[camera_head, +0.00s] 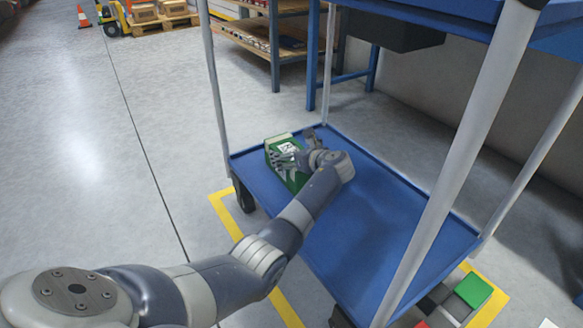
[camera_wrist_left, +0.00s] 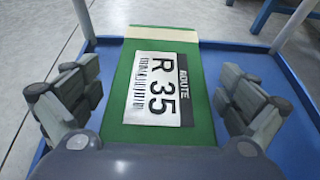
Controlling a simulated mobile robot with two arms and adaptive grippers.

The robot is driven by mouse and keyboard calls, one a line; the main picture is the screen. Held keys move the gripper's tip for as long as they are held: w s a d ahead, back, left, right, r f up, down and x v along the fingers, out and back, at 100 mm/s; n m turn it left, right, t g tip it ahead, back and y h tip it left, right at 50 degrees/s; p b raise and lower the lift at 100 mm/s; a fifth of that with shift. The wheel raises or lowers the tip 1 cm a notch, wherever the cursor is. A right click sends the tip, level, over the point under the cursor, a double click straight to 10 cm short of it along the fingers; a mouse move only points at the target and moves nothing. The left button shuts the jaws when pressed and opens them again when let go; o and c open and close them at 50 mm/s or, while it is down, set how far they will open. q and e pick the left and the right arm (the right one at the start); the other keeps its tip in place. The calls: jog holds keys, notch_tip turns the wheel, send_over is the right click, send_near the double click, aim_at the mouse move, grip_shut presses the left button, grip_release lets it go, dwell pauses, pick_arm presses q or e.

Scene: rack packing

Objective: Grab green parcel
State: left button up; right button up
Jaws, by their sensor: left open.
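The green parcel (camera_head: 283,150) lies on the blue lower shelf (camera_head: 375,215) of a cart, near its far left corner. In the left wrist view the parcel (camera_wrist_left: 205,125) shows a white label reading "ROUTE R 35" and a pale strip at its far edge. My left gripper (camera_head: 300,150) is open at the parcel, with one finger on each side of it. In the left wrist view the left gripper's fingers (camera_wrist_left: 155,100) stand apart from the parcel's sides, with small gaps showing. The arm hides part of the parcel in the head view. My right gripper is not in view.
Grey cart posts (camera_head: 468,150) rise at the shelf corners, one close on the right. A blue upper tray (camera_head: 480,12) hangs above the shelf. The shelf's middle is clear. Another green box (camera_head: 473,290) sits at the lower right. A wooden rack (camera_head: 275,45) stands behind.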

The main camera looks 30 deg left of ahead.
pick_arm(q)
jog(key=shift+c, duration=0.5)
jog(key=shift+r, duration=0.1)
jog(key=c, duration=1.4)
jog(key=shift+c, duration=0.2)
